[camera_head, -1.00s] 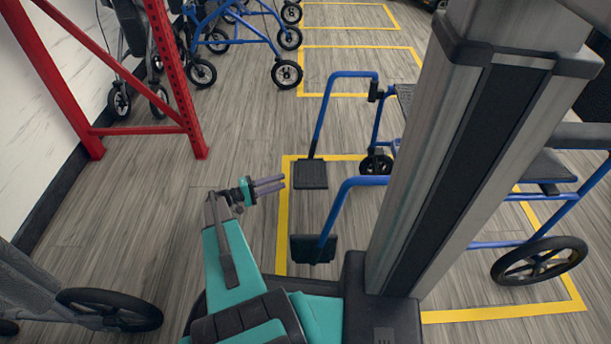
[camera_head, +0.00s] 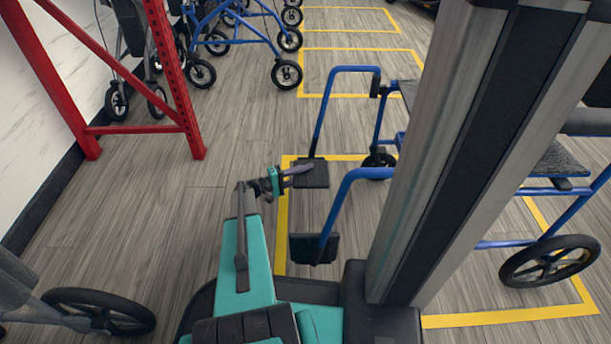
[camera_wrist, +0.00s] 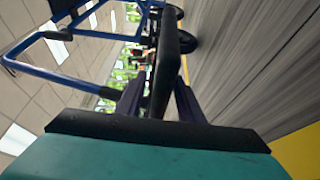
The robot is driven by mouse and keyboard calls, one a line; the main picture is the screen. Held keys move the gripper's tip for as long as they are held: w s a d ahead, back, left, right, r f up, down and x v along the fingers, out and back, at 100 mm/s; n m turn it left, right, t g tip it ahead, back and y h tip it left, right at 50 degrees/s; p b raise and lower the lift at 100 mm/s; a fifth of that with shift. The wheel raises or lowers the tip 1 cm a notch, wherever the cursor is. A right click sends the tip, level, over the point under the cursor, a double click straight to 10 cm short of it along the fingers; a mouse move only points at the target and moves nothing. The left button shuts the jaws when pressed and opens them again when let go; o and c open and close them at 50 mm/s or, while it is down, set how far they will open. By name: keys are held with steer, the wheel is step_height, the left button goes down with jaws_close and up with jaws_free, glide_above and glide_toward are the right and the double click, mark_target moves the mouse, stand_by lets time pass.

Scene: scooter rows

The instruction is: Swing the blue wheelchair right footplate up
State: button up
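The blue wheelchair (camera_head: 349,70) stands on the right, with its footplates toward the left. Its right footplate (camera_head: 318,178) is the farther black plate and lies flat, low over the floor. My gripper (camera_head: 300,169) is at the left edge of this plate. In the wrist view the plate (camera_wrist: 172,45) shows edge-on between my two dark fingers (camera_wrist: 160,88). The fingers look apart, with one on each side of the plate; contact is not clear. The nearer footplate (camera_head: 314,248) also lies flat, right of my arm.
A red upright frame (camera_head: 178,85) stands at the upper left. Blue walkers (camera_head: 235,38) stand at the back. A dark wheel (camera_head: 98,310) is at the lower left. Yellow floor lines (camera_head: 282,215) mark the bay.

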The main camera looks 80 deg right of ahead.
jaws_close()
steer(key=shift+s, duration=0.1)
stand_by(0.3)
